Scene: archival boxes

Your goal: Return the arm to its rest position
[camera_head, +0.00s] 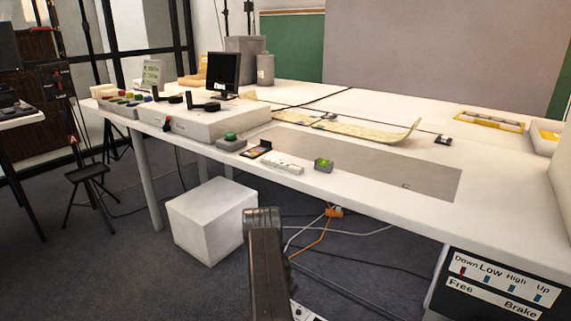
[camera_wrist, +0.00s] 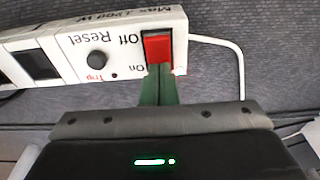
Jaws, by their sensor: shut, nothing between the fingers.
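My arm (camera_head: 265,265) reaches down in front of the table at the bottom middle of the head view; its fingers are hidden there. In the wrist view my gripper (camera_wrist: 157,82) is shut and empty, with its narrow green fingers together. The fingertips are at the lower edge of a red rocker switch (camera_wrist: 158,48) on a white power strip (camera_wrist: 75,52); I cannot tell whether they touch it. The strip bears the words Off, On, Reset and Trip. Part of a white strip (camera_head: 305,312) also shows beside my arm in the head view.
A long white table (camera_head: 490,220) stands ahead, with a monitor (camera_head: 222,72), boxes and small devices on it. A white box (camera_head: 210,220) stands on the floor to the left. Orange and white cables (camera_head: 312,243) run under the table. A labelled control panel (camera_head: 500,285) is at the lower right.

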